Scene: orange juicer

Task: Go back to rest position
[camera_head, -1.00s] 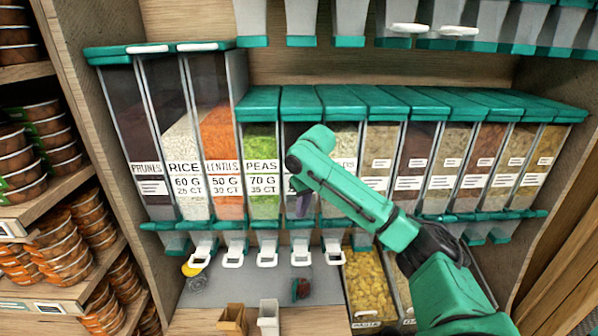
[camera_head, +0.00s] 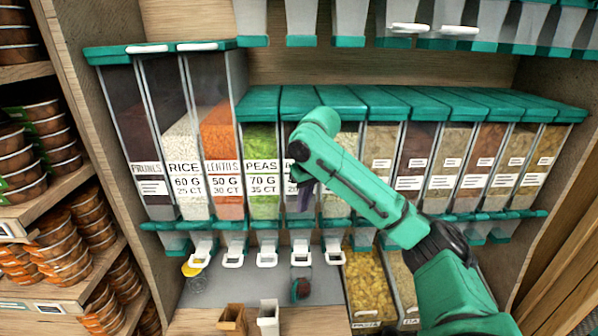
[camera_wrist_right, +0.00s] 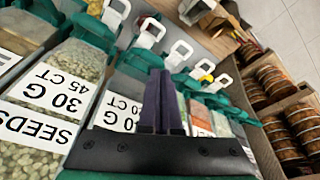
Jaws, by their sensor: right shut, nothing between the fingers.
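My right gripper (camera_head: 300,196) is in front of the bin to the right of the peas dispenser (camera_head: 262,165) in the head view. Its dark fingers point down and partly hide that bin's label. In the right wrist view the fingers of my right gripper (camera_wrist_right: 160,102) are together with nothing between them. Seeds dispensers (camera_wrist_right: 70,75) stand close by in that view. My left gripper is not in either view.
A row of teal-lidded dispensers with white handles (camera_head: 267,257) fills the shelf. Shelves of cans (camera_head: 65,255) stand at left.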

